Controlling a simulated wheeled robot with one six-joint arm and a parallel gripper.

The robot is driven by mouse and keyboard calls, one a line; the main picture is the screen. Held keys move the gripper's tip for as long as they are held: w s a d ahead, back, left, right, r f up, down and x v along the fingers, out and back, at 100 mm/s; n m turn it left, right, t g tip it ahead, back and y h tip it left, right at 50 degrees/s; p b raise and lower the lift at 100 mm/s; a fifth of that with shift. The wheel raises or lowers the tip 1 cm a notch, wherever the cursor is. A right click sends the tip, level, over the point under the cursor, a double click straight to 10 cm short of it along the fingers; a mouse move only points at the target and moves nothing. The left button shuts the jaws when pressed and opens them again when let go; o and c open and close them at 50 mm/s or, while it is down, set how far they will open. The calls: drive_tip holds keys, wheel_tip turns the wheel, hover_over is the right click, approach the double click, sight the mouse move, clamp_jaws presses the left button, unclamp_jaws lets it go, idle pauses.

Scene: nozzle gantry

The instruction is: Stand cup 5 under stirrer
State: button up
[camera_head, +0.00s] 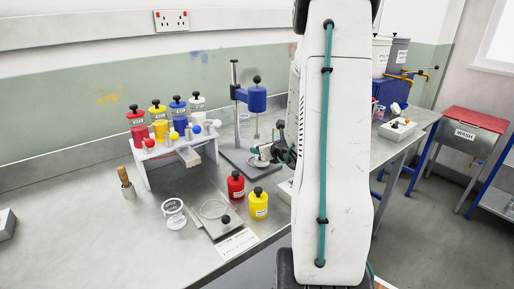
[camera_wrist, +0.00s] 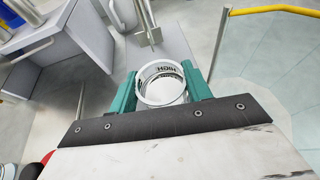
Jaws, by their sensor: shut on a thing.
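My gripper (camera_head: 268,154) is shut on a white-rimmed cup (camera_wrist: 161,84), with one teal finger on each side of it. The cup looks empty and upright, with dark lettering inside; I cannot read a number 5 on it. In the head view my gripper is low over the stirrer's grey base plate, partly hidden by my arm. The stirrer (camera_head: 257,98) has a blue motor on a post. Its thin shaft and paddle (camera_wrist: 149,28) show just beyond the cup's far rim in the wrist view. I cannot tell whether the cup touches the plate.
A white rack (camera_head: 146,160) with red, yellow, blue and white bottles stands left of the stirrer. A red jar (camera_head: 235,187) and a yellow jar (camera_head: 258,204) stand in front of it.

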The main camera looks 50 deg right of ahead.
drive_tip(key=w, duration=0.2)
drive_tip(key=w+d, duration=0.1)
drive_tip(key=w, duration=0.1)
drive_tip(key=shift+d+f, duration=0.1)
drive_tip(key=shift+s+f, duration=0.2)
drive_tip(key=shift+f, duration=0.35)
drive_tip(key=o, duration=1.1)
drive_tip(key=shift+f, duration=0.1)
